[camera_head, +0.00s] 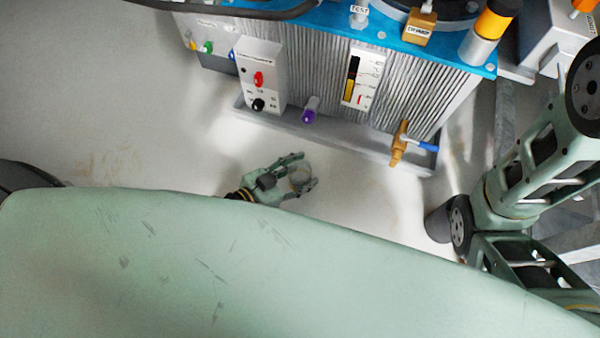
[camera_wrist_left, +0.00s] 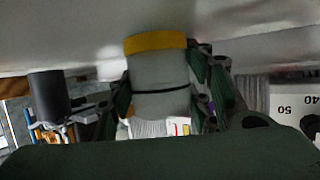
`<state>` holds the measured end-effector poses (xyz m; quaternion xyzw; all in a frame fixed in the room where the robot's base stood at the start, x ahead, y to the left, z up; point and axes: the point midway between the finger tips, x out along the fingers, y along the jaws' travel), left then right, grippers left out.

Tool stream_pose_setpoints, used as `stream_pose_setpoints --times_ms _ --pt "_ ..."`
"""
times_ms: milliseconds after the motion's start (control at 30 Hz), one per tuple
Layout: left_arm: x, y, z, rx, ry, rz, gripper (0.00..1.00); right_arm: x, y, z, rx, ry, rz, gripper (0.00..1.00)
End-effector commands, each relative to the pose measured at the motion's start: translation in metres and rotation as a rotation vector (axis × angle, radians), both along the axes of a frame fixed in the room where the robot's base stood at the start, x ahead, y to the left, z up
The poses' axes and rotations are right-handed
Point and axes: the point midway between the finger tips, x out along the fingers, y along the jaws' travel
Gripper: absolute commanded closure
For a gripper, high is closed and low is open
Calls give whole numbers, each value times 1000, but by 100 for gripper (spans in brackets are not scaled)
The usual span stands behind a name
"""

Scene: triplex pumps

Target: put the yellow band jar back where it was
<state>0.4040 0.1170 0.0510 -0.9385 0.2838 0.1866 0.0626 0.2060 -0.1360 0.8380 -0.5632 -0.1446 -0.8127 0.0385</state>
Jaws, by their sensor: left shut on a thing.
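My left gripper (camera_head: 308,170) is in front of the pump unit, above the pale floor. It is shut on the yellow band jar (camera_head: 300,178), a small, clear jar seen from above between the fingers. In the left wrist view the jar (camera_wrist_left: 158,75) shows a yellow band at its upper end in the picture and a thin dark line around its see-through body. The fingers of the left gripper (camera_wrist_left: 160,100) lie on both sides of it. My right gripper is out of view; only part of the right arm shows at the right.
The pump unit (camera_head: 425,66) has a blue top and a grey ledge (camera_head: 350,140) along its front. A purple-ended fitting (camera_head: 310,109) and a brass tap (camera_head: 399,144) with a blue handle stick out there. Floor to the left (camera_head: 100,90) is clear.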

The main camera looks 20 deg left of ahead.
Motion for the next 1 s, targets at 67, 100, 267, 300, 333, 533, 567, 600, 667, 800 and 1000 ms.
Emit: stream_pose_setpoints --times_ms 67,100,267,300,333,533,567,600,667,800,1000 --pt "0 0 -3 0 0 0 89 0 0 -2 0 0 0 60" --pt "0 0 -4 0 0 0 89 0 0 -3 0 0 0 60" --pt "0 0 -3 0 1 0 41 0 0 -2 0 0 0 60" --pt "0 0 -3 0 1 0 37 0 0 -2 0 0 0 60" --pt "0 0 -3 0 1 0 35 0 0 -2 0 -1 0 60" --pt "0 0 -3 -1 1 0 35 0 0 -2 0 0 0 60" --pt "0 0 -3 0 0 0 35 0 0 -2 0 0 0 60" --pt "0 0 -3 -1 1 0 35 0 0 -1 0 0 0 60" --pt "0 0 -1 -1 1 0 35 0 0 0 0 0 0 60" --pt "-10 6 7 3 3 -2 35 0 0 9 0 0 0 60" --pt "-42 27 25 4 5 -3 35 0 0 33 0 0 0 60"
